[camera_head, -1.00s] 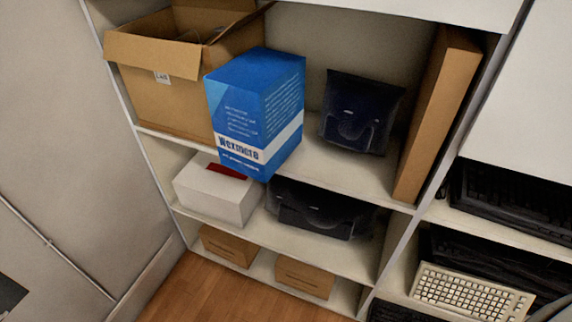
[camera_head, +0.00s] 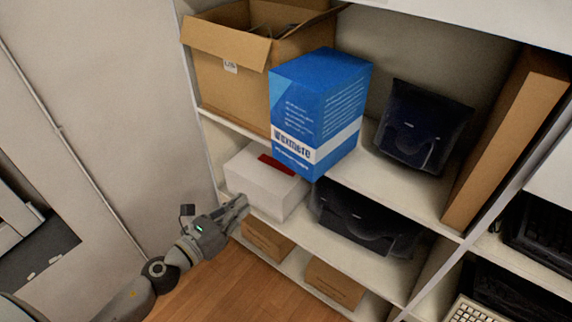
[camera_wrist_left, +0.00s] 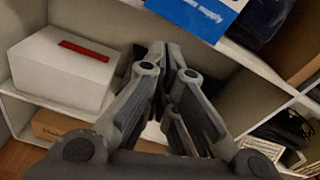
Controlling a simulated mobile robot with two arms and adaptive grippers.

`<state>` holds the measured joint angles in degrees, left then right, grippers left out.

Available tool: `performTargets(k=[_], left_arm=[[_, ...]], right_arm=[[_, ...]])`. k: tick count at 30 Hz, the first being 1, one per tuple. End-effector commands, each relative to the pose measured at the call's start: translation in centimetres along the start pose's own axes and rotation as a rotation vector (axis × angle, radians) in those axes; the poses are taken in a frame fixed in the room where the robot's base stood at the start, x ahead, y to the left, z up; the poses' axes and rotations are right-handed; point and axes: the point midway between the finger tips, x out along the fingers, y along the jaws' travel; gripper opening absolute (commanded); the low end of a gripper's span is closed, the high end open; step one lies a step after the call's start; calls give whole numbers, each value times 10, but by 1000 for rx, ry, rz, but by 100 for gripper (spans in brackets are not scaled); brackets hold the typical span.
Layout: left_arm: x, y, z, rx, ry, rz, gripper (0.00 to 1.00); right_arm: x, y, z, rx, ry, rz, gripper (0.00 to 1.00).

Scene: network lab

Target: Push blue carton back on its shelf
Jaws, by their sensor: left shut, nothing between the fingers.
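The blue carton (camera_head: 318,112) with a white band stands upright on the upper shelf (camera_head: 398,190), its front bottom corner jutting past the shelf's front edge. In the left wrist view the carton's lower part (camera_wrist_left: 200,14) shows at the top. My left gripper (camera_head: 240,204) is shut and empty, below and left of the carton, in front of the white box on the shelf below. In the left wrist view the shut fingers (camera_wrist_left: 170,52) point up toward the carton, apart from it. My right gripper is not in view.
An open brown box (camera_head: 232,75) is left of the carton and a dark bag (camera_head: 420,125) is right of it. A white box (camera_head: 262,182) and another dark bag (camera_head: 365,222) are below. A tall brown panel (camera_head: 505,140) stands at right.

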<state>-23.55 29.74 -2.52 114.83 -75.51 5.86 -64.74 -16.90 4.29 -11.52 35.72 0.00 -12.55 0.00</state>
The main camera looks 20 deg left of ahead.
Motion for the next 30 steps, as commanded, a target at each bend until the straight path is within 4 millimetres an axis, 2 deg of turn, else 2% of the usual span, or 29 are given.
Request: performTargets(k=[1,4,11,19,30], left_arm=[[-1,-13,16,86,-19,-33,0],[-3,-28,34,201,-44,-69,0],[8,-37,46,255,-59,-84,0],[50,-41,50,250,-60,-84,0],[112,-45,50,249,-59,-82,0]], right_arm=[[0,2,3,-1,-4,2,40],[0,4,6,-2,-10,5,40],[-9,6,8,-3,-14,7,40],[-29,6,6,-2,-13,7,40],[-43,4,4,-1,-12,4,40]])
